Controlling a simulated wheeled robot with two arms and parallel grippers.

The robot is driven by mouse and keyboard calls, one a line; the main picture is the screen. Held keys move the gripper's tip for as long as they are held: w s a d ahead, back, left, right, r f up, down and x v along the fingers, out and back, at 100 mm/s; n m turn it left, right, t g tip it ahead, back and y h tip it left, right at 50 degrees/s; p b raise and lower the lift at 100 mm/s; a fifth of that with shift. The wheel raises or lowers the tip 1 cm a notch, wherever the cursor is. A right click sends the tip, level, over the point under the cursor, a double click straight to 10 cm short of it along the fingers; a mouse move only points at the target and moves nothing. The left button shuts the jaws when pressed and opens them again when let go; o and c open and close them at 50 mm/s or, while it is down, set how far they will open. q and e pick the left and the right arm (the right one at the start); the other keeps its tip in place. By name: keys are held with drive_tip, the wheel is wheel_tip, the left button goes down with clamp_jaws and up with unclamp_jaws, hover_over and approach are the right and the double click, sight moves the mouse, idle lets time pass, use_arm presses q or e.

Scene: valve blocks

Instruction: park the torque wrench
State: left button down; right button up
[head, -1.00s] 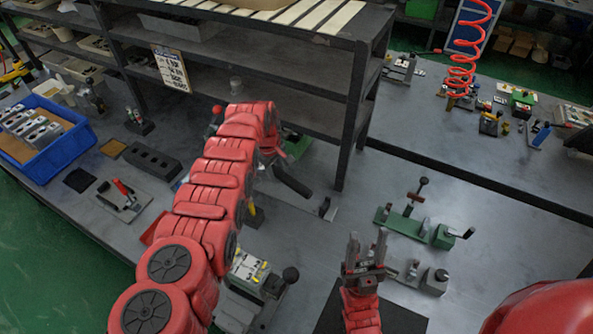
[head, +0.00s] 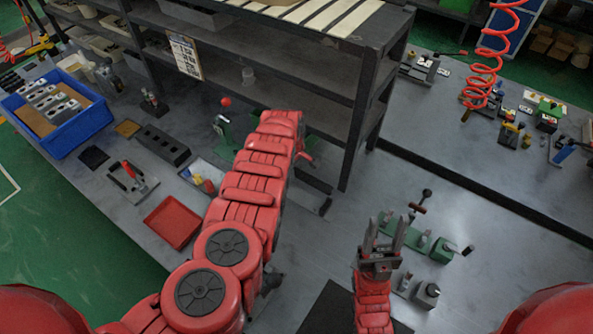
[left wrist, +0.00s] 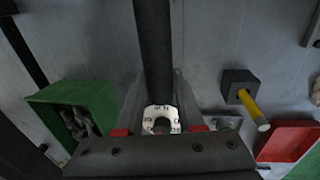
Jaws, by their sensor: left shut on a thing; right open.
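The torque wrench shows in the left wrist view as a long dark shaft (left wrist: 154,50) with a white marked collar (left wrist: 160,117). My left gripper (left wrist: 158,100) is shut on it, with one finger on either side. In the head view my left arm hides most of that gripper; a dark bar (head: 314,181) that looks like the wrench shows just right of the arm, near a metal plate on the bench. I cannot tell whether it touches the plate. My right gripper (head: 386,234) is open and empty, above the front of the bench by a green fixture (head: 418,239).
The shelf rack (head: 352,140) stands behind the left gripper, its post close by. A red tray (head: 172,222), a black block (head: 163,145) and a blue crate (head: 72,132) are at left. The left wrist view shows a green bin (left wrist: 75,100) and a yellow-handled tool (left wrist: 252,108).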

use_arm(q)
drive_tip(key=shift+d, duration=0.15)
wheel_tip(320, 180, down, 5)
drive_tip(key=b, duration=0.4)
drive_tip(key=shift+w+f+b, duration=0.1)
drive_tip(key=shift+b, duration=0.25)
drive_tip(key=shift+f, duration=0.15)
idle(0.9)
drive_tip(key=shift+f+b, duration=1.4)
drive_tip(key=shift+b, duration=0.1)
drive_tip(key=shift+f+b, duration=0.3)
drive_tip(key=shift+f, duration=0.05)
drive_tip(key=shift+c, duration=2.2)
unclamp_jaws()
